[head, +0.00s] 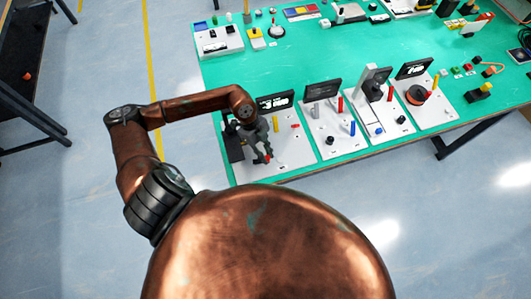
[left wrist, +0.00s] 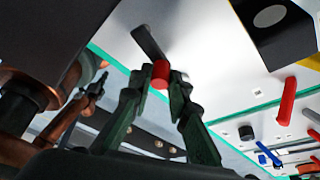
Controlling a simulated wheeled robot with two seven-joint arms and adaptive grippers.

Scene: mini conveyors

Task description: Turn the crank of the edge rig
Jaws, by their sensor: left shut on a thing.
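The leftmost rig on the near table edge is a white board (head: 291,155) with a black panel (head: 287,98) at its back. I take it to be the edge rig. My left gripper (head: 264,157) is over the near left part of this board. In the left wrist view, the crank is a dark bar (left wrist: 148,42) with a red knob (left wrist: 160,73) at its end. My left gripper (left wrist: 160,82) is shut with its two green fingers on either side of the red knob. The crank's pivot is hard to make out. My right gripper is not in view.
Other white rigs (head: 333,140) with coloured pegs stand close on the right along the green table (head: 300,67). A yellow peg (head: 295,129) stands on the same board. A white switch box (head: 218,40) is farther back. Open floor lies left of the table.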

